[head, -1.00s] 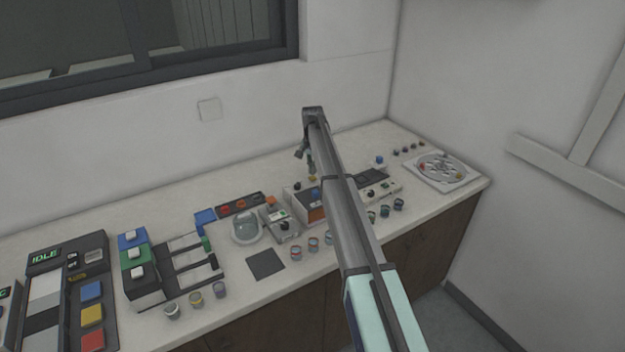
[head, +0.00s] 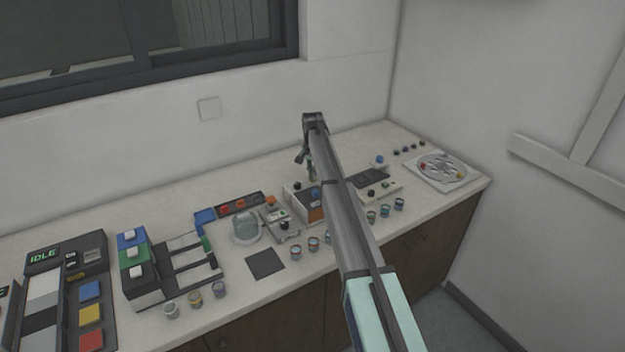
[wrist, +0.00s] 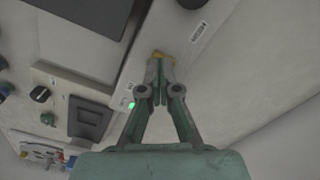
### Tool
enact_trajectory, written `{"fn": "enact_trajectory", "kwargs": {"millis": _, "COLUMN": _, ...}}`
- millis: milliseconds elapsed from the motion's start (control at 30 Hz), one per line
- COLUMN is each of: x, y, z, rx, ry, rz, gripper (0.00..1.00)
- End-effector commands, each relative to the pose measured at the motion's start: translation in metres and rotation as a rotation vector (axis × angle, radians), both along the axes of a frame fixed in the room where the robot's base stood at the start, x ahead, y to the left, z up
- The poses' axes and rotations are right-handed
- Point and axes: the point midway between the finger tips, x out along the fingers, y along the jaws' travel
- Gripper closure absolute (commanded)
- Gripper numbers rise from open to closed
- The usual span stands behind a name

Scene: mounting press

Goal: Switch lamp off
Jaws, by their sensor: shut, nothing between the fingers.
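In the wrist view my gripper (wrist: 160,68) is shut and empty. Its fingertips are at a small yellow part (wrist: 165,54) on a pale housing (wrist: 185,60) with a barcode label. I cannot tell whether they touch it. A small green light (wrist: 130,105) glows at the edge of the housing, left of the fingers. No part is clearly marked as the lamp or its switch. In the head view my gripper (head: 312,177) points down at the back of the counter, partly hidden by my arm.
A device with a dark screen (wrist: 89,119) and knobs lies left of the gripper in the wrist view. On the counter (head: 180,212) stand several small cups, a glass dome (head: 245,228) and a round tray (head: 441,168). The wall is close behind.

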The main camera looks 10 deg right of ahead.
Motion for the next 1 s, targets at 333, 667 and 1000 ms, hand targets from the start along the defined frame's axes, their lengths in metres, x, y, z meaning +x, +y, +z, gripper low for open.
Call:
{"fn": "enact_trajectory", "kwargs": {"millis": 333, "x": 0.0, "y": 0.0, "z": 0.007, "rx": 0.0, "ry": 0.0, "rz": 0.0, "gripper": 1.0}}
{"fn": "enact_trajectory", "kwargs": {"millis": 667, "x": 0.0, "y": 0.0, "z": 0.025, "rx": 0.0, "ry": 0.0, "rz": 0.0, "gripper": 1.0}}
{"fn": "enact_trajectory", "kwargs": {"millis": 1000, "x": 0.0, "y": 0.0, "z": 0.027, "rx": 0.0, "ry": 0.0, "rz": 0.0, "gripper": 1.0}}
